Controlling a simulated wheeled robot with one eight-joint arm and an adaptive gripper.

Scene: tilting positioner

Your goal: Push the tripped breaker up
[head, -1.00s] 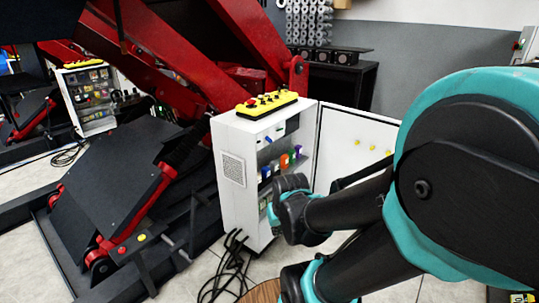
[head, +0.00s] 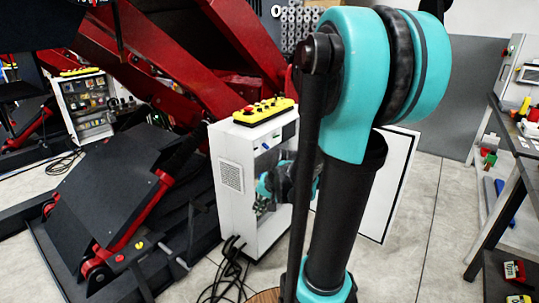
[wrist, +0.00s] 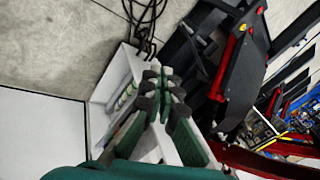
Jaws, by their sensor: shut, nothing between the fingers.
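The white electrical cabinet (head: 231,205) stands with its door (head: 395,185) open to the right. My gripper (wrist: 154,70) is shut and empty; its fingertips lie in front of the cabinet's open side in the wrist view. In the head view my teal and dark wrist is at the cabinet's opening, partly inside its outline. A row of small parts (wrist: 125,96) shows inside the cabinet in the wrist view, too blurred to tell which breaker is tripped. My arm and wrist hide most of the cabinet's inside in the head view. I cannot tell whether the fingers touch anything.
A yellow control box (head: 263,112) with buttons sits on the cabinet top. Black cables (head: 232,262) hang to the floor at its front. The red and black positioner (head: 110,190) stands close on the left. A workbench (head: 505,150) is at the far right, with clear floor between.

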